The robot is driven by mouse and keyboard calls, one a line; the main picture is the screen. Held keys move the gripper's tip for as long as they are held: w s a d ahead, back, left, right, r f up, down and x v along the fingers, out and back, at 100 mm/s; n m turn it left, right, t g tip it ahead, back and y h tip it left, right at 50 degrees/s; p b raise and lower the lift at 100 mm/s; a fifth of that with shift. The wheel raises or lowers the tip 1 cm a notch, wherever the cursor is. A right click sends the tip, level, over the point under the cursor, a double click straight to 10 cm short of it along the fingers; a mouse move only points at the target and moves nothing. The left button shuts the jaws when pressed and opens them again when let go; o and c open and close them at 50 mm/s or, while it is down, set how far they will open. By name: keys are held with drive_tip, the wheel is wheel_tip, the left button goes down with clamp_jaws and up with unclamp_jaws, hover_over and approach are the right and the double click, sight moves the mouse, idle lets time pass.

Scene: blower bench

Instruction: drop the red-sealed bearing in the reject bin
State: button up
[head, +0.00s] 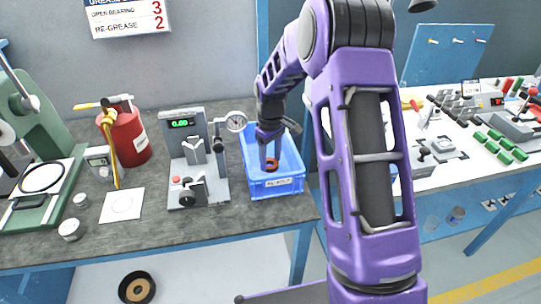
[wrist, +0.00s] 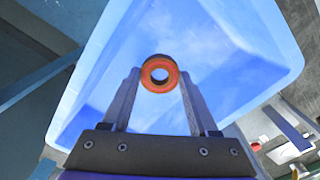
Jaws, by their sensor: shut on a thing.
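My gripper (head: 270,164) is over the blue reject bin (head: 275,187), which has a white label on its front. It is shut on the red-sealed bearing (head: 272,165), a small orange-red ring. In the wrist view the bearing (wrist: 159,73) sits between the two fingertips, with the blue bin (wrist: 285,30) beneath and around it. The bin floor shows through the bearing's hole. The bearing's exact height above the bin floor is hard to tell.
A test stand with a green display (head: 183,150) and a dial gauge (head: 235,122) stand just left of the bin. A red can (head: 128,138) and a green press (head: 40,130) are farther left. Another bench (head: 470,140) with small parts is at the right.

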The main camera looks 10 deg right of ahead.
drive_tip(key=shift+f, duration=0.25)
drive_tip(key=o, duration=1.4)
wheel_tip(320, 180, up, 18)
drive_tip(key=p, duration=0.2)
drive_tip(key=shift+f, duration=0.25)
